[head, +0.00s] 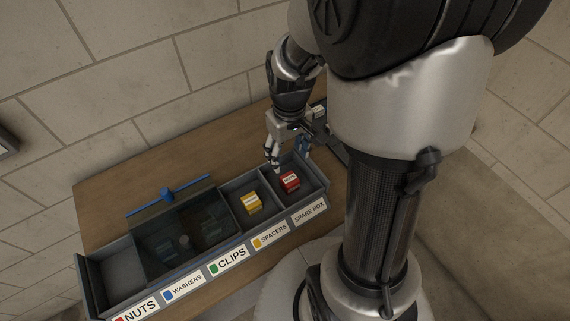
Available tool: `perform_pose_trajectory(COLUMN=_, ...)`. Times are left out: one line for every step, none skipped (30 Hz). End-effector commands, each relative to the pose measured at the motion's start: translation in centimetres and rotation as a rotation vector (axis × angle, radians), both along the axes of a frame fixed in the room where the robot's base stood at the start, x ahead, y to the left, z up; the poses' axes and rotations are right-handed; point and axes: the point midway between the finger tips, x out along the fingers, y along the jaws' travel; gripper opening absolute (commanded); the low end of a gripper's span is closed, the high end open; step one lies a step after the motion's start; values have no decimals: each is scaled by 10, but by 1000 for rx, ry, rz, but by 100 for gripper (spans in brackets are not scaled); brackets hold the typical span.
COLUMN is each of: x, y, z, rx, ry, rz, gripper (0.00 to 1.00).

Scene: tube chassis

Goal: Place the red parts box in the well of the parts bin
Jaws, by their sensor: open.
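The red parts box (289,182) sits in the compartment labelled SPARE BOX, at the right end of the long dark parts bin (89,285). My gripper (288,158) is open, with its fingers pointing down just behind and above the red box. One light fingertip appears close to the box's upper left; I cannot tell whether it touches. The compartment at the left end, labelled NUTS with a red mark, looks empty. My arm hides part of the area right of the gripper.
A yellow box (253,203) stands in the SPACERS compartment, left of the red box. A dark see-through cover (184,240) with a blue bar (167,194) spans the middle compartments. The wooden table (130,176) is clear behind the bin, with a block wall beyond.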

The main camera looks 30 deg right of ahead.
Motion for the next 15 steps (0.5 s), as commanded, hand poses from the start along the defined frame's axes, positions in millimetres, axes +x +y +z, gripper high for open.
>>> perform_pose_trajectory(x=-3, y=8, z=20, rx=-8, ry=-33, rz=4, gripper=58)
perform_pose_trajectory(x=-5, y=14, z=32, rx=-12, ry=-51, rz=3, gripper=58)
perform_pose_trajectory(x=-11, y=22, z=48, rx=-16, ry=-75, rz=2, gripper=58)
perform_pose_trajectory(x=-16, y=28, z=60, rx=-19, ry=-96, rz=0, gripper=58)
perform_pose_trajectory(x=-22, y=34, z=72, rx=-20, ry=-116, rz=-1, gripper=58)
perform_pose_trajectory(x=-31, y=42, z=86, rx=-22, ry=-142, rz=-5, gripper=58)
perform_pose_trajectory(x=-37, y=48, z=97, rx=-23, ry=-162, rz=-4, gripper=58)
perform_pose_trajectory(x=-45, y=53, z=106, rx=-22, ry=-181, rz=-7, gripper=58)
perform_pose_trajectory(x=-55, y=61, z=117, rx=-21, ry=-208, rz=-9, gripper=58)
perform_pose_trajectory(x=-63, y=66, z=125, rx=-20, ry=-227, rz=-11, gripper=58)
perform_pose_trajectory(x=-71, y=70, z=132, rx=-18, ry=-246, rz=-13, gripper=58)
perform_pose_trajectory(x=-81, y=76, z=139, rx=-14, ry=-269, rz=-14, gripper=58)
perform_pose_trajectory(x=-88, y=80, z=144, rx=-12, ry=-286, rz=-17, gripper=58)
perform_pose_trajectory(x=-95, y=83, z=148, rx=-8, ry=-300, rz=-18, gripper=58)
perform_pose_trajectory(x=-103, y=87, z=153, rx=-5, ry=-318, rz=-21, gripper=58)
